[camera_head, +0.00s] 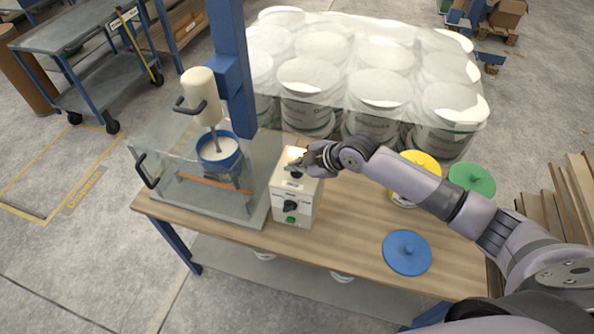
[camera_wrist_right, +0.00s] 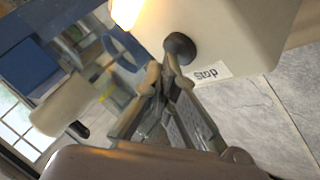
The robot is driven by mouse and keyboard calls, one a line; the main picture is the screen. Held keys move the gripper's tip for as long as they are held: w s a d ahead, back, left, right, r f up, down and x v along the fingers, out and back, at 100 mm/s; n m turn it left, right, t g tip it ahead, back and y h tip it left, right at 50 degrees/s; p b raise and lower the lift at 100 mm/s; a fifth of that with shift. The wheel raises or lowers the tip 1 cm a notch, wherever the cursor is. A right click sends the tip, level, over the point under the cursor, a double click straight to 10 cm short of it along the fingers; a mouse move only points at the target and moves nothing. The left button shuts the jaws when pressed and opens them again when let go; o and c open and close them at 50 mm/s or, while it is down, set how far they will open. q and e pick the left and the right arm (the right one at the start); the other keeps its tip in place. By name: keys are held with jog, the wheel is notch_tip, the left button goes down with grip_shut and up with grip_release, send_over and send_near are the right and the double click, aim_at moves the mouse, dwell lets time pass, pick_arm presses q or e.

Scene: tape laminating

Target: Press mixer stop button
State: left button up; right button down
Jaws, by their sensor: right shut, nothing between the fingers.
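The mixer control box (camera_head: 282,208) is a pale box standing on the wooden bench. In the right wrist view its face (camera_wrist_right: 235,30) carries a round dark stop button (camera_wrist_right: 180,47) beside a white label reading "stop" (camera_wrist_right: 210,74). My right gripper (camera_head: 301,166) is at the upper part of the box and partly hides that area in the head view. Its shut, empty fingertips (camera_wrist_right: 163,70) are right at the button's edge in the right wrist view; I cannot tell whether they touch. A green button (camera_head: 291,220) and a dark knob (camera_head: 290,206) are lower on the box. My left gripper is not in view.
The mixer (camera_head: 202,92) stands left of the box, with a blue-rimmed container (camera_head: 218,163) behind a clear guard (camera_head: 180,195). A glowing lamp (camera_head: 295,152) tops the box. Wrapped white buckets (camera_head: 380,88) stand behind.

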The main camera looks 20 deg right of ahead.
aim_at(296, 174)
jog(key=shift+f, duration=0.35)
jog(key=shift+r, duration=0.15)
dwell(0.4)
jog(key=shift+r+p, duration=0.65)
jog(key=shift+r, duration=0.15)
notch_tip(296, 174, up, 5)
jog(key=p, duration=0.4)
jog(key=shift+f, duration=0.1)
dwell(0.5)
